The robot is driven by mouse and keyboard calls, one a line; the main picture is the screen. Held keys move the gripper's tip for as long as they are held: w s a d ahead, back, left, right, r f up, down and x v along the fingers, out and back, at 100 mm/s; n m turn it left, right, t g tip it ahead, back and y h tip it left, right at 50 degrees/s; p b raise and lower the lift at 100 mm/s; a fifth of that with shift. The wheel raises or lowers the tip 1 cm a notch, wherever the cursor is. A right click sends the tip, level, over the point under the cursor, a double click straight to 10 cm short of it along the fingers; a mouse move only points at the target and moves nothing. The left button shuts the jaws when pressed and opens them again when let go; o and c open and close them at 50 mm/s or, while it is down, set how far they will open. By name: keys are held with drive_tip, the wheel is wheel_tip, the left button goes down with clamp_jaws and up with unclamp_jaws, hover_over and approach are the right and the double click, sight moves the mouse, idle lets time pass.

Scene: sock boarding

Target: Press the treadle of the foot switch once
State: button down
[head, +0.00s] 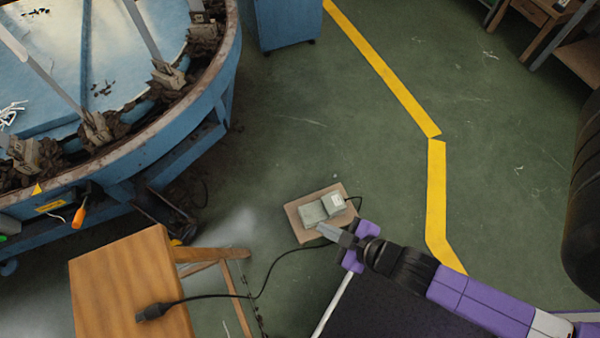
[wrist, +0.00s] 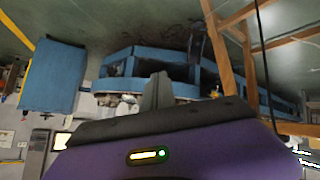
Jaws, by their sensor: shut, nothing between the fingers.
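The foot switch (head: 333,202) sits on a small brown board (head: 296,223) on the green floor. Its flat grey-green treadle (head: 311,212) faces up on the board's left part. My gripper (head: 322,229) is shut and empty, with its grey fingers pointing left at the board's lower edge, just below the treadle in the head view. I cannot tell whether the fingertips touch the switch or hang above it. The closed fingers also show in the wrist view (wrist: 160,76), where the foot switch does not appear.
A wooden stool (head: 120,270) stands at the lower left with a black plug (head: 150,312) and cable on it. A round blue machine (head: 215,95) fills the upper left. Yellow floor tape (head: 436,195) runs to the right. Open floor lies above the board.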

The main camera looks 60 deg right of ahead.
drive_tip(key=w+d+f+n+g+h+b, duration=0.1)
drive_tip(key=w+d+f+g+b, duration=0.3)
drive_tip(key=f, duration=0.9)
drive_tip(key=w+d+f+g+h+b, duration=0.25)
drive_tip(key=d+f+b, duration=0.3)
drive_tip(key=f, duration=0.75)
drive_tip(key=g+h+b, duration=0.2)
drive_tip(key=g+b, duration=0.5)
drive_tip(key=b, duration=0.4)
hover_over(307, 213)
drive_tip(key=a, duration=0.1)
wheel_tip(307, 213, down, 10)
drive_tip(key=shift+w+a+r, duration=0.15)
drive_tip(key=shift+a+r, duration=0.05)
drive_tip(key=shift+r, duration=0.05)
drive_tip(key=shift+f+y, duration=0.2)
drive_tip(key=shift+y, duration=0.05)
drive_tip(key=f+b, duration=0.4)
drive_tip(key=b, duration=0.1)
drive_tip(key=a+f+b, duration=0.1)
drive_tip(key=f+b, duration=0.1)
drive_tip(key=f, duration=0.1)
drive_tip(key=shift+w, duration=0.35)
drive_tip(key=shift+w+a+f+b, duration=0.1)
drive_tip(key=shift+a+f+b, duration=0.05)
drive_tip(key=shift+f+b, duration=0.6)
drive_tip(key=shift+a+f, duration=0.1)
drive_tip(key=shift+f, duration=0.2)
